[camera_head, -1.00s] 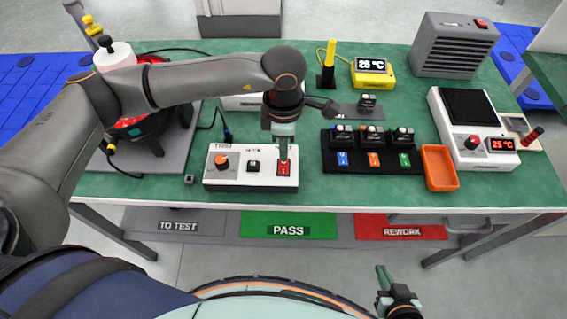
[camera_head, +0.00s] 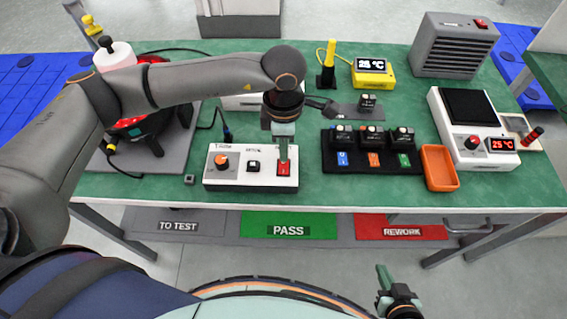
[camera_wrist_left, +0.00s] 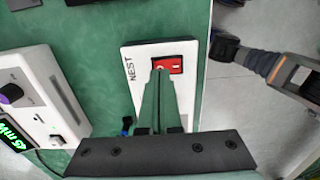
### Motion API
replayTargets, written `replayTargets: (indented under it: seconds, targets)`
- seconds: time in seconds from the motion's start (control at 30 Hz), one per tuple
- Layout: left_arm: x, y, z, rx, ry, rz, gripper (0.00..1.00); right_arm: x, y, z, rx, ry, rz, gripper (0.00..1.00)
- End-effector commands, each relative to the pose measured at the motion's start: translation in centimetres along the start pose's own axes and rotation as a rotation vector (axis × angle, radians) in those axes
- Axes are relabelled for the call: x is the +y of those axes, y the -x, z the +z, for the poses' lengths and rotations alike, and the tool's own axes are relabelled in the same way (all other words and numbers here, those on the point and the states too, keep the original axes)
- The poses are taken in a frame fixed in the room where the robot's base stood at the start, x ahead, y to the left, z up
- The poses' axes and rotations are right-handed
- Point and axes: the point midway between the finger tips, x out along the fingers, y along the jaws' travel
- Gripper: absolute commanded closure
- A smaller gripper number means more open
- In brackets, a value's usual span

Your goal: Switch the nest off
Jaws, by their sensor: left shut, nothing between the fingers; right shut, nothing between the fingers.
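The nest's control is a red rocker switch (camera_head: 284,169) at the right end of a white box (camera_head: 225,182) on the green bench. In the left wrist view the red switch (camera_wrist_left: 176,65) sits beside the printed word NEST. My left gripper (camera_head: 284,156) points down with its fingers shut and empty. Its fingertips (camera_wrist_left: 161,74) are at the switch and cover part of it. I cannot tell whether they touch it or which way the rocker is tilted. My right gripper (camera_head: 383,278) is shut and empty, low in front of the bench.
The white box also has an orange knob (camera_head: 222,160) and a black button (camera_head: 253,167). To its right are a black rack (camera_head: 333,166) with several small modules, an orange tray (camera_head: 439,150) and a white heater unit (camera_head: 470,157) reading 25 °C. A yellow meter (camera_head: 372,80) stands behind.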

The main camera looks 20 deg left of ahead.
Motion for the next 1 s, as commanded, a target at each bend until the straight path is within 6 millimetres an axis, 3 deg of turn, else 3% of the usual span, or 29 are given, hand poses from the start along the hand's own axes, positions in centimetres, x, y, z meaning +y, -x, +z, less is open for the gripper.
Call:
replayTargets:
  seconds: [1.0]
  targets:
    - [0.0, -1.2, 0.0, 0.000, 0.000, 0.000, 1.00, 0.1, -0.7, 0.9, -0.001, 0.000, 0.000, 1.00]
